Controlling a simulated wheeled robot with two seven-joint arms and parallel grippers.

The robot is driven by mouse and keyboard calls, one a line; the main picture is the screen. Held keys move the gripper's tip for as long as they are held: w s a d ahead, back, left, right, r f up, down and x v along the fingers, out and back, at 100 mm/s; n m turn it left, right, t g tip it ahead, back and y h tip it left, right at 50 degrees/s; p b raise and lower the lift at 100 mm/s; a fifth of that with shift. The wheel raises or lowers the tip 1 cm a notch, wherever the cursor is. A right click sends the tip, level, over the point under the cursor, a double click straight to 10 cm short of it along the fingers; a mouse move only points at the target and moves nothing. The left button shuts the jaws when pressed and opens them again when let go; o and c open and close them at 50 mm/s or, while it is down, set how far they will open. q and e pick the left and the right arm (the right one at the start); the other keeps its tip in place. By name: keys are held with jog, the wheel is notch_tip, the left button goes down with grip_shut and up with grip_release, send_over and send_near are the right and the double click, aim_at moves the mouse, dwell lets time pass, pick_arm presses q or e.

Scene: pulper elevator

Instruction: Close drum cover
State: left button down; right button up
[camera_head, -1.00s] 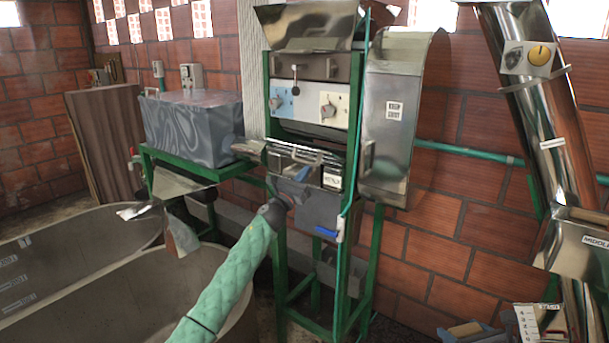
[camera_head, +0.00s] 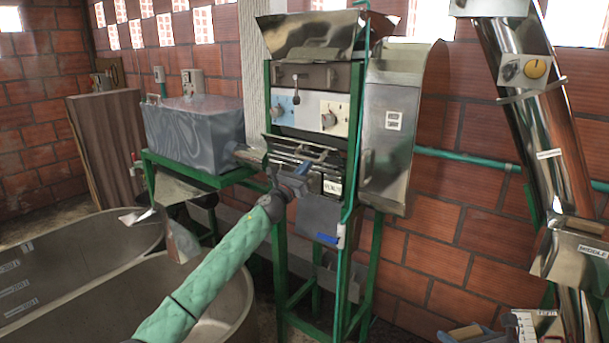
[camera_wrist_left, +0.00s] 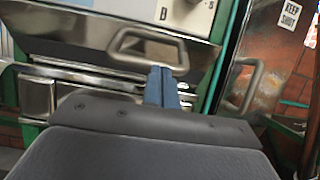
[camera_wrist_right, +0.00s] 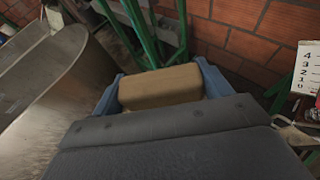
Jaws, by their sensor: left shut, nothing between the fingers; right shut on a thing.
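A shiny metal panel with a bar handle, apparently the drum cover (camera_wrist_left: 60,30), is on the front of the green-framed machine, tilted above bright metal parts. In the head view its handle (camera_head: 318,158) shows just above my left gripper (camera_head: 304,172). In the left wrist view the blue fingertips (camera_wrist_left: 162,82) are together and empty, at the lower edge of the handle (camera_wrist_left: 150,47); I cannot tell whether they touch. How far the cover stands open is unclear. In the right wrist view my right gripper (camera_wrist_right: 160,92) is shut on a tan block (camera_wrist_right: 160,82).
A grey tank (camera_head: 195,130) stands left on a green frame. Large metal tubs (camera_head: 80,250) fill the lower left. A steel chute (camera_head: 545,130) rises at the right.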

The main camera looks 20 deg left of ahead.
aim_at(311, 147)
pick_arm(q)
jog(key=r, duration=0.1)
jog(key=w+r, duration=0.1)
jog(key=r, duration=0.2)
jog(key=shift+w+d, duration=0.2)
jog(key=shift+w, duration=0.05)
jog(key=shift+w+d+r, duration=0.3)
jog(key=shift+w+r, duration=0.45)
jog(key=shift+r, duration=0.2)
jog(key=shift+a+r+p, duration=0.1)
jog(key=shift+p, duration=0.2)
